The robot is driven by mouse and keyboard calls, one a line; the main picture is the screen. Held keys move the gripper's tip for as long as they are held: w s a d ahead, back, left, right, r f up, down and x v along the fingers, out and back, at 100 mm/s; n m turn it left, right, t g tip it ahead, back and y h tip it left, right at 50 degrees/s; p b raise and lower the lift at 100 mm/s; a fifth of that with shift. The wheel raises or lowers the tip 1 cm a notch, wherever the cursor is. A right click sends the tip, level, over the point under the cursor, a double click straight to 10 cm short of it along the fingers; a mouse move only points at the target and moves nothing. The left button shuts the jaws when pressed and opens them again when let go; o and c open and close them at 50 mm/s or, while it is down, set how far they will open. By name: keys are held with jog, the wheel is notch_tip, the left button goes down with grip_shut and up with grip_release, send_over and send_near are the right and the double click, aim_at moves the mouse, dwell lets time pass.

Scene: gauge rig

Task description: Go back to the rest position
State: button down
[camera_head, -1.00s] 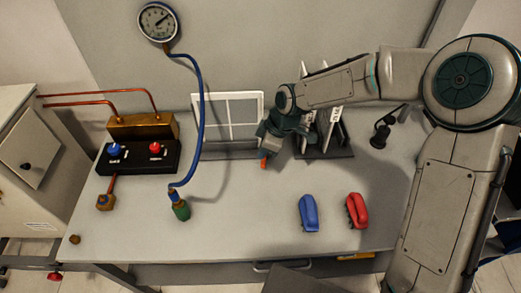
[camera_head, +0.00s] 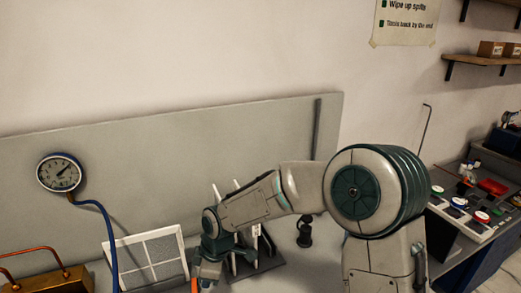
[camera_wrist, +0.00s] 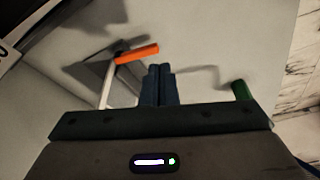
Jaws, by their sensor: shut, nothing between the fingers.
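My gripper (camera_head: 208,276) is at the lower middle of the head view, beside a dark rack (camera_head: 255,262) with pale upright plates. In the wrist view its two dark fingers (camera_wrist: 160,70) are together with nothing between them. An orange handle (camera_wrist: 137,53) is just left of the fingertips in the wrist view. Orange also shows beside my gripper in the head view (camera_head: 194,277). A green cylinder (camera_wrist: 241,90) is to the right in the wrist view. The fingertips are hard to make out in the head view.
A round gauge (camera_head: 59,173) with a blue hose (camera_head: 108,225) is at the left. A white framed panel (camera_head: 147,257) leans left of my gripper. A small black stand (camera_head: 304,232) is right of the rack. A side bench (camera_head: 465,205) with coloured buttons is at the right.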

jog(key=s+d+r+m+t+h, duration=0.15)
jog(key=d+r+m, duration=0.35)
jog(key=d, duration=0.5)
jog(key=s+d+r+m+t+h, duration=0.15)
jog(key=d+r+m, duration=0.25)
jog(key=d, duration=0.5)
jog(key=s+d+r+m, duration=0.5)
jog(key=s+d+m, duration=0.4)
jog(key=s+d, duration=0.2)
jog(key=shift+d+m+t, duration=0.4)
